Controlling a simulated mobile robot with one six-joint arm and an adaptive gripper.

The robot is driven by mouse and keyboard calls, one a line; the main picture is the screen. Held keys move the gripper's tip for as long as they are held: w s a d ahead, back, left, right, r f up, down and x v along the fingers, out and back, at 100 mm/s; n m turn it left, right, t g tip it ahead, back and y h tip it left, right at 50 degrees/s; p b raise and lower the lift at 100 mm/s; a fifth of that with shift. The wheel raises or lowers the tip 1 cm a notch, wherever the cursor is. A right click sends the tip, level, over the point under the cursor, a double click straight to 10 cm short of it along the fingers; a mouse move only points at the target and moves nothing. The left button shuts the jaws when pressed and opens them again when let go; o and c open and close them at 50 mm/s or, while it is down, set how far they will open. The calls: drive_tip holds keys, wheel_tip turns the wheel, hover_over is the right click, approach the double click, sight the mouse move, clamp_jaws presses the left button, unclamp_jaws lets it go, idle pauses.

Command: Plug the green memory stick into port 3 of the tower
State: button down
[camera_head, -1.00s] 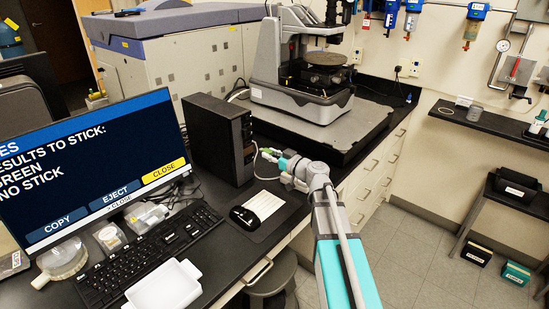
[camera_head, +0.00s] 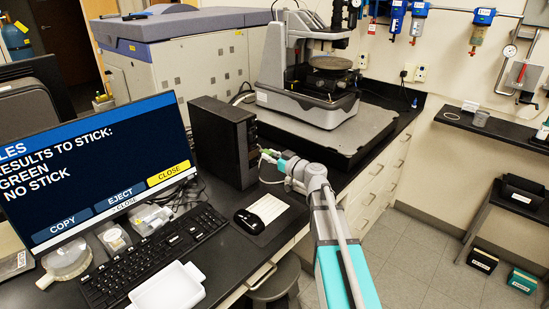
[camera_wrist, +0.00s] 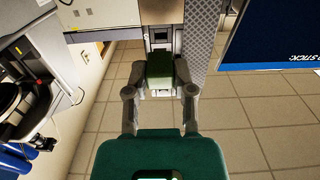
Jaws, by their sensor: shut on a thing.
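The black tower (camera_head: 222,140) stands on the bench right of the monitor, and its narrow port front also shows at the top of the wrist view (camera_wrist: 161,38). My gripper (camera_head: 274,158) is at the tower's front, low down. In the wrist view my gripper (camera_wrist: 160,88) is shut on the green memory stick (camera_wrist: 160,70), which points at the tower front. The stick's tip is hidden by its body, so I cannot tell whether it is in a port or which port it faces. Port numbers are not readable.
The monitor (camera_head: 105,155) reads "GREEN" and "NO STICK", with COPY, EJECT and CLOSE buttons. A keyboard (camera_head: 160,250), mouse (camera_head: 248,222) and white tray (camera_head: 168,287) lie in front. The profiler (camera_head: 305,75) stands behind the tower.

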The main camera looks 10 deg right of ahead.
sight(261, 151)
drive_tip(key=shift+x, duration=1.2)
drive_tip(key=shift+x, duration=1.05)
idle(1.1)
drive_tip(key=shift+c, duration=1.9)
unclamp_jaws()
drive_tip(key=shift+c, duration=0.4)
drive_tip(key=shift+s, duration=0.1)
drive_tip(key=shift+v, duration=3.45)
